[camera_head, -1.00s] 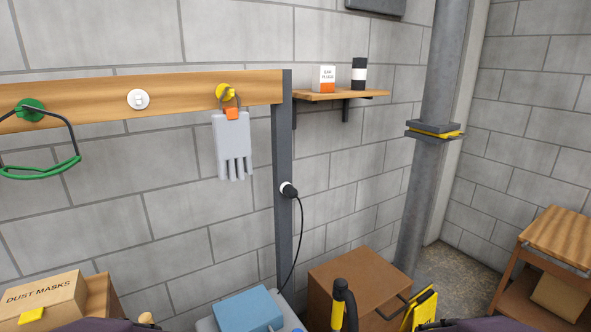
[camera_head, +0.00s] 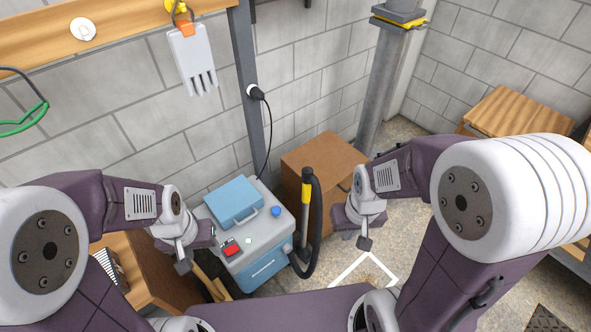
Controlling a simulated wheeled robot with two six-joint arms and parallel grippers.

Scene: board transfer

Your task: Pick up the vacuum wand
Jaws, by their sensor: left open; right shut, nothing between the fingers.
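My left gripper (camera_head: 184,266) is open and empty, left of the vacuum, well away from the wand. My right gripper (camera_head: 364,242) is shut and empty, to the right of the wand and apart from it. The wand's foot is partly hidden.
A brown cabinet (camera_head: 323,150) stands behind the wand. A black cord (camera_head: 268,135) runs from a wall plug to behind the vacuum. A wooden box (camera_head: 150,285) is under my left arm. White floor lines (camera_head: 368,256) mark clear floor at right.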

